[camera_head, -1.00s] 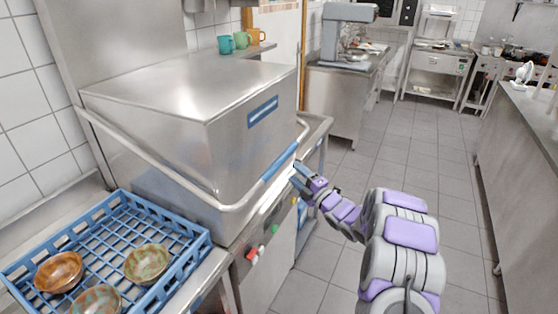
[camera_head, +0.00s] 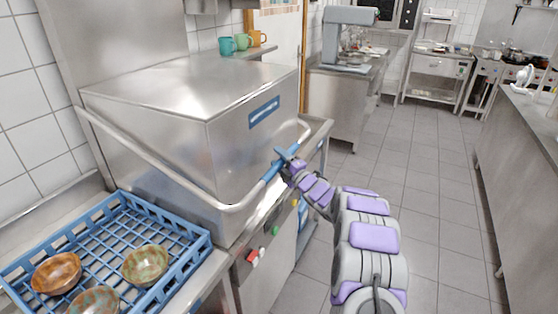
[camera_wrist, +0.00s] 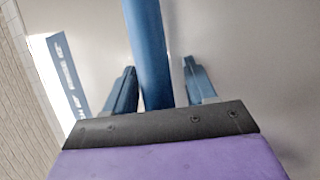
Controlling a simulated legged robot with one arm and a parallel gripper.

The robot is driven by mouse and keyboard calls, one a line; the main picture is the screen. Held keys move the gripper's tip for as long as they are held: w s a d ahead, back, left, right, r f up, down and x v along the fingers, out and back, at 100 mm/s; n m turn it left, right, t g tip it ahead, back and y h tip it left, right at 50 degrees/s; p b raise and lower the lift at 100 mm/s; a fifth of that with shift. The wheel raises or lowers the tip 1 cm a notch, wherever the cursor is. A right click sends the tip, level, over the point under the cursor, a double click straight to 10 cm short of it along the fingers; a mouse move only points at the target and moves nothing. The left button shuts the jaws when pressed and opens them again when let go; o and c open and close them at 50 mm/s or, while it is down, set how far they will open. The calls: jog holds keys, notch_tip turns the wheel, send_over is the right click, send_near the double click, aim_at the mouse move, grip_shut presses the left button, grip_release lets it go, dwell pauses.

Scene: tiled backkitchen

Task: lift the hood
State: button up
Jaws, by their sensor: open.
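The hood (camera_head: 185,110) is a steel box on the dishwasher, with a blue label on its front; it appears to be down. A tubular handle (camera_head: 160,165) runs along its side and across the front, where it has a blue grip section (camera_head: 271,172). My gripper (camera_head: 283,156) is at this blue grip. In the wrist view the blue bar (camera_wrist: 149,50) passes between the two open fingers (camera_wrist: 160,90), with a gap on each side. The hood's steel front (camera_wrist: 240,50) fills the background there.
A blue dish rack (camera_head: 190,243) with several bowls stands on the counter at the lower left. Colored knobs (camera_head: 262,250) sit on the machine's front below the handle. Mugs (camera_head: 243,41) stand on a ledge behind. The tiled floor (camera_head: 430,190) to the right is clear.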

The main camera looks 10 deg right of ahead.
jog(key=shift+c, duration=0.4)
jog(key=shift+f, duration=0.1)
grip_shut()
jog(key=shift+s+d+r+p, duration=0.15)
jog(key=shift+r+p, duration=0.15)
jog(key=shift+r, duration=0.4)
jog(key=shift+d+r+p, duration=0.1)
jog(key=shift+r+p, duration=0.2)
jog(key=shift+r, duration=0.35)
notch_tip(320, 180, up, 38)
jog(key=n+g+h+p, duration=0.1)
jog(key=g+h+p, duration=0.1)
jog(key=p, duration=2.6)
jog(key=shift+w+a+n+g, duration=0.2)
jog(key=shift+a+n+g, duration=0.1)
jog(key=shift+g, duration=0.4)
